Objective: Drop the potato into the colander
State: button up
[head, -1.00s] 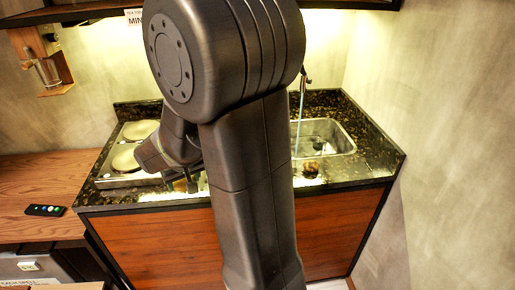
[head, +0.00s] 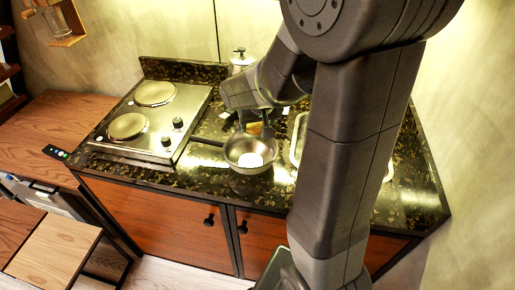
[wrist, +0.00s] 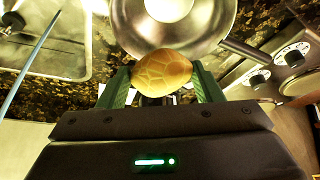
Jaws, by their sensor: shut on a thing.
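My gripper (wrist: 162,82) is shut on a yellow-brown, patterned potato (wrist: 163,68), held between its two green fingers. In the head view the potato (head: 255,129) shows as a small brown patch below my wrist. A round, shiny metal vessel with a long dark handle (head: 236,150) sits on the counter; it looks more like a pan, and I see no holes. In the wrist view its bowl (wrist: 226,18) lies just beyond the potato, which overlaps its near rim; contact cannot be told. A pale round patch shows inside it. No other colander is in view.
A two-plate hob (head: 158,118) with knobs stands left of the vessel. The sink (wrist: 45,40) is on the other side, partly hidden by my arm in the head view. A dark remote (head: 56,153) lies on the wooden top.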

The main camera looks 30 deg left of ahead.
jog(key=shift+s+f, duration=0.1)
jog(key=shift+f, duration=0.35)
notch_tip(320, 180, down, 5)
jog(key=b, duration=0.4)
jog(key=shift+r, duration=0.1)
jog(key=o, duration=1.1)
jog(key=shift+r, duration=0.15)
jog(key=v, duration=1.3)
jog(key=shift+r, duration=0.3)
jog(key=shift+f, duration=0.1)
